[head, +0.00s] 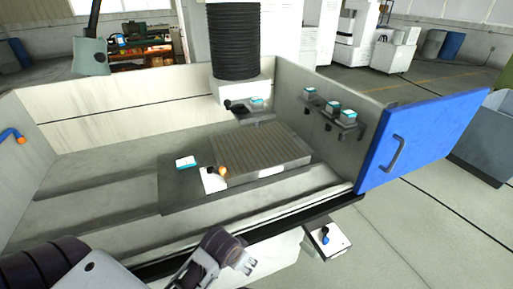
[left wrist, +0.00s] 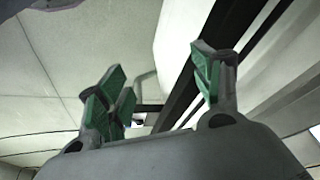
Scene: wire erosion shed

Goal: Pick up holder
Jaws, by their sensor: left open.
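Several small teal-topped blocks look like holders, but I cannot tell which one the task means. Three are on the rack inside the tank's right wall: a left one (head: 310,94), a middle one (head: 333,107) and a right one (head: 348,117). Another teal-topped block (head: 186,162) lies at the left of the grey worktable, and one more (head: 257,103) is by the black bellows. My left gripper (head: 243,262) is outside the tank's front edge, apart from all of them. The left wrist view shows its green-padded fingers (left wrist: 160,78) spread and empty. My right gripper is not in view.
The tank's front rim (head: 280,223) lies between my left gripper and the ribbed plate (head: 262,154). A blue door (head: 420,140) with a handle stands open at right. A small ledge (head: 325,241) with a blue-topped item sticks out below the front rim. An orange-tipped part (head: 221,172) is beside the plate.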

